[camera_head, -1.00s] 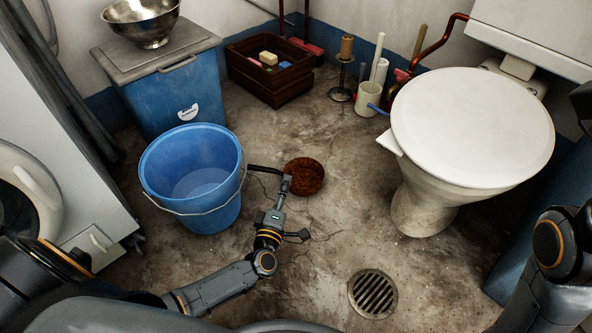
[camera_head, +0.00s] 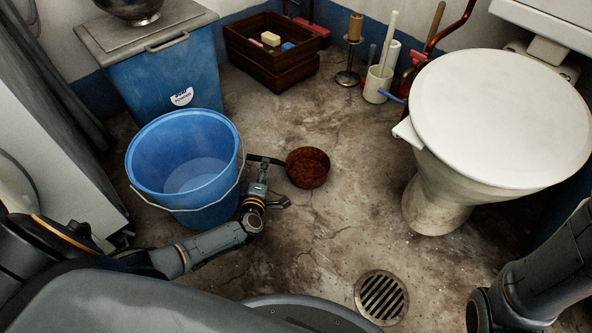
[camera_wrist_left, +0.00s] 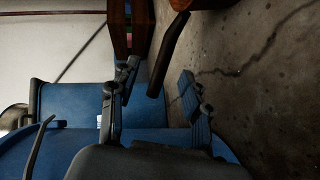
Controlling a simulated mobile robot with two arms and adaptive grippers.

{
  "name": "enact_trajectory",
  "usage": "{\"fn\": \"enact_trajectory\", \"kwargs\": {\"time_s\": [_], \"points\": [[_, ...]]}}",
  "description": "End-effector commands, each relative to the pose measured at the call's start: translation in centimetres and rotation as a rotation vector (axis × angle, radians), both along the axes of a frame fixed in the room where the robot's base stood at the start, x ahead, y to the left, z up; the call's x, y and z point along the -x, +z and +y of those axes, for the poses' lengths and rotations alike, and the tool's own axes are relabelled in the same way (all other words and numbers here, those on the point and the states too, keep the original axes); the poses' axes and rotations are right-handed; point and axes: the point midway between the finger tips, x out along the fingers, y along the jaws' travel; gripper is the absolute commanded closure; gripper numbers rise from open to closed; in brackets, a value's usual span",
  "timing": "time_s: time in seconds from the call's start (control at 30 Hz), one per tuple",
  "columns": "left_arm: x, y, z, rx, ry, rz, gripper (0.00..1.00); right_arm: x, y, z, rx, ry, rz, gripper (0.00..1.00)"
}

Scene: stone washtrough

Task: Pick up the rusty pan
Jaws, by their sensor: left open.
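The rusty pan (camera_head: 308,170) is a small round reddish-brown pan on the stone floor, right of the blue bucket. Its dark handle (camera_head: 270,160) points left towards the bucket. My left gripper (camera_head: 262,166) is beside the pan's left side, at the handle, and partly covers the view there. In the left wrist view the jaws (camera_wrist_left: 158,73) are open, and the dark handle (camera_wrist_left: 168,50) reaches between the fingertips without visible contact on both sides. Most of the pan bowl is outside that view. My right arm shows at the lower right, but its gripper does not.
The blue bucket (camera_head: 145,165) stands close left of my left gripper. A toilet (camera_head: 440,200) is at the right, a floor drain (camera_head: 381,297) in front. A wooden crate (camera_head: 285,72) and a brush holder (camera_head: 377,86) stand behind. The floor around the pan's right side is clear.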

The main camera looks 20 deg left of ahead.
Motion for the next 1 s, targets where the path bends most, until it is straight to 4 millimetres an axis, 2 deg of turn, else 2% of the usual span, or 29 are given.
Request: {"fn": "enact_trajectory", "kwargs": {"time_s": [0.03, 0.13, 0.3, 0.63, 0.67, 0.87, 0.9, 1.0], "points": [[-0.6, -0.8, 0.1, -0.002, -0.001, -0.002, 0.52, 0.2, -1.1, 0.0, 0.0, 0.001, -0.005, 0.6], [-1.8, -1.6, 0.3, -0.002, -0.001, -0.003, 0.52, 0.3, -2.4, 0.0, -0.001, 0.0, -0.009, 0.6], [-3.7, -1.9, 0.9, -0.002, -0.001, -0.003, 0.52, 0.3, -3.9, 0.0, 0.0, 0.0, -0.007, 0.6], [-4.2, -1.7, 1.1, -0.001, -0.001, 0.0, 0.52, 0.3, -4.0, 0.0, 0.001, 0.0, -0.008, 0.6], [-4.2, -1.7, 1.1, -0.001, -0.001, 0.0, 0.56, 0.3, -4.0, 0.0, 0.001, 0.001, -0.008, 0.6], [-4.2, -1.7, 1.0, 0.0, -0.001, -0.001, 0.97, 0.3, -4.0, 0.0, 0.001, 0.001, -0.008, 0.6], [-4.2, -1.7, 1.0, 0.0, -0.001, -0.001, 1.0, 0.3, -4.0, 0.0, 0.001, 0.001, -0.008, 0.6], [-4.2, -1.7, 1.0, 0.0, -0.001, -0.001, 1.0, 0.3, -4.0, 0.0, 0.001, 0.0, -0.008, 0.6]]}}
